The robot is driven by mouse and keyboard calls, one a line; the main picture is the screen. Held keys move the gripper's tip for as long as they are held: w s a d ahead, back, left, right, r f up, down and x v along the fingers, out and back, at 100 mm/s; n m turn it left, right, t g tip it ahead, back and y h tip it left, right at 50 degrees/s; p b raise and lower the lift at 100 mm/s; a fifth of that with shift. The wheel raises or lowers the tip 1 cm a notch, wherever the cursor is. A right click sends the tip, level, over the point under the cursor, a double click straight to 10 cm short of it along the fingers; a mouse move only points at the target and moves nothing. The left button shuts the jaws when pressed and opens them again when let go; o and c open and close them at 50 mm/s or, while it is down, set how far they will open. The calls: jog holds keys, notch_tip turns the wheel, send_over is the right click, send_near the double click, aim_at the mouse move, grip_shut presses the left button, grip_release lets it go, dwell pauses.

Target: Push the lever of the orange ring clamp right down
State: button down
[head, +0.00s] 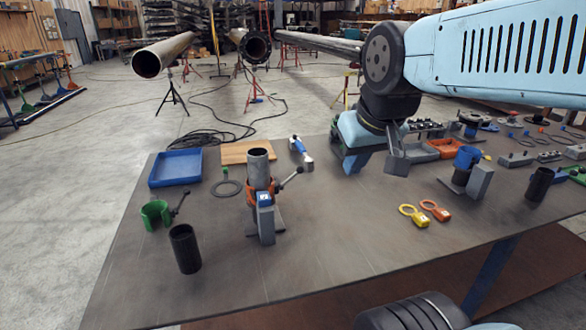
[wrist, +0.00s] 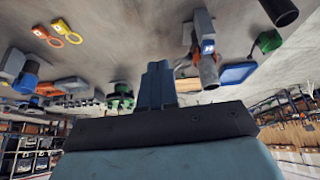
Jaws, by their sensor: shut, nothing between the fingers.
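The orange ring clamp (head: 250,195) sits around an upright grey pipe (head: 258,168) left of the table's middle, beside a grey block with a blue label (head: 265,218). Its lever (head: 290,180) slants up to the right and ends in a dark knob. In the wrist view the orange clamp (wrist: 195,50) is upside down, right of the fingers; its lever is hard to make out there. My gripper (head: 397,166) is above the table, well right of the lever and apart from it. In the wrist view my gripper (wrist: 158,66) has its fingers together, with nothing between them.
A green clamp (head: 155,213), a black pipe (head: 185,250) and a blue tray (head: 175,168) stand to the left. A blue-and-white tool (head: 300,150) lies behind the lever. Yellow (head: 413,215) and orange tags (head: 436,210) lie right. The table between clamp and tags is clear.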

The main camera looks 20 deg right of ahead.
jog(key=w+n+g, duration=0.3)
jog(key=w+n, duration=0.5)
jog(key=w, duration=0.6)
jog(key=n+g+y, duration=0.1)
jog(key=n+g, duration=0.1)
jog(key=n, duration=0.5)
send_near(302, 172)
jog(key=w, duration=0.2)
jog(key=shift+s+d+r, duration=0.15)
jog(key=shift+s+r, duration=0.1)
jog(key=shift+r, duration=0.1)
jog(key=shift+f, duration=0.1)
jog(key=shift+a+f, duration=0.15)
jog(key=shift+f, duration=1.55)
jog(key=shift+a+f, duration=0.2)
jog(key=shift+f, duration=3.7)
